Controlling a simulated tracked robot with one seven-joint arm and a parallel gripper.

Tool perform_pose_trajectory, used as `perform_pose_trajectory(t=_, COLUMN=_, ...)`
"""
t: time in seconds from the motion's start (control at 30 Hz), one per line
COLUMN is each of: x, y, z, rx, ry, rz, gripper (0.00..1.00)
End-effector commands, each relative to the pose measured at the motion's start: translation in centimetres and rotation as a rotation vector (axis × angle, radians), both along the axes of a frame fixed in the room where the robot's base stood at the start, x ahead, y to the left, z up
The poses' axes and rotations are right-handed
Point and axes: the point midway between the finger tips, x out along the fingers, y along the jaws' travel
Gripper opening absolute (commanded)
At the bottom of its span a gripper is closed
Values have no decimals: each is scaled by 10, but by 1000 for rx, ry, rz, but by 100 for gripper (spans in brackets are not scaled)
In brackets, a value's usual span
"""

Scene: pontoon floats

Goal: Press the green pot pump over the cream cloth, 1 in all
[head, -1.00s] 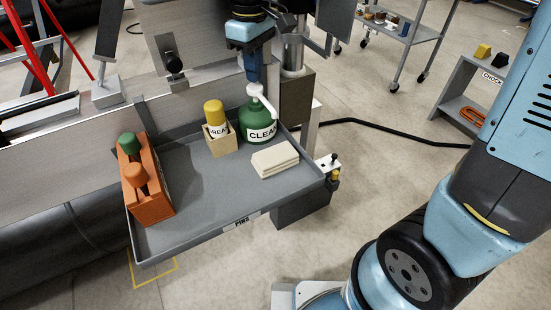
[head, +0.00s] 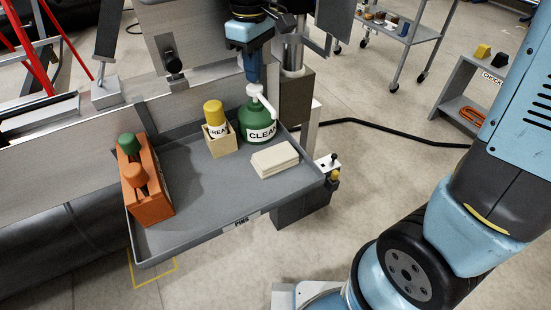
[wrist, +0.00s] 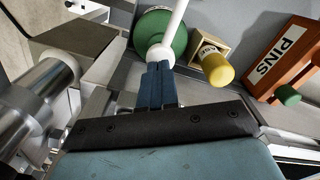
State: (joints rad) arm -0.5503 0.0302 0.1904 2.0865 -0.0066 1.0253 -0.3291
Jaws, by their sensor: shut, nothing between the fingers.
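The green pot (head: 260,122) with a "CLEAN" label stands at the back right of the grey tray. Its white pump head (head: 256,91) has a spout pointing toward the front right. The cream cloth (head: 274,160) lies folded on the tray in front of the pot, near where the spout points. My gripper (head: 252,76) is shut and empty, pointing down with its fingertips at the top of the pump head. In the wrist view, the blue fingers (wrist: 158,68) meet the white pump top (wrist: 160,54), with the green pot (wrist: 153,32) beneath. Whether they touch is hard to tell.
The grey tray (head: 208,185) also holds a yellow-capped grease container (head: 214,114) in a small wooden box, left of the pot. An orange pin holder (head: 150,190) with green and orange pegs stands at the left. A dark post (head: 296,95) rises right behind the pot.

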Motion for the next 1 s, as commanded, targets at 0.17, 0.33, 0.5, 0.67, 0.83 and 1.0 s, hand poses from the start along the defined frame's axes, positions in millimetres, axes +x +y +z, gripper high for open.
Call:
perform_pose_trajectory(t=0.17, x=0, y=0, z=-5, rx=-1, ry=2, rz=0, gripper=0)
perform_pose_trajectory(t=0.33, x=0, y=0, z=-9, rx=0, ry=0, rz=0, gripper=0)
perform_pose_trajectory(t=0.5, x=0, y=0, z=-14, rx=0, ry=0, rz=0, gripper=0)
perform_pose_trajectory(t=0.67, x=0, y=0, z=-18, rx=-1, ry=0, rz=1, gripper=0)
perform_pose_trajectory(t=0.83, x=0, y=0, z=-24, rx=-1, ry=0, rz=1, gripper=0)
perform_pose_trajectory(t=1.0, x=-1, y=0, z=-29, rx=-1, ry=2, rz=1, gripper=0)
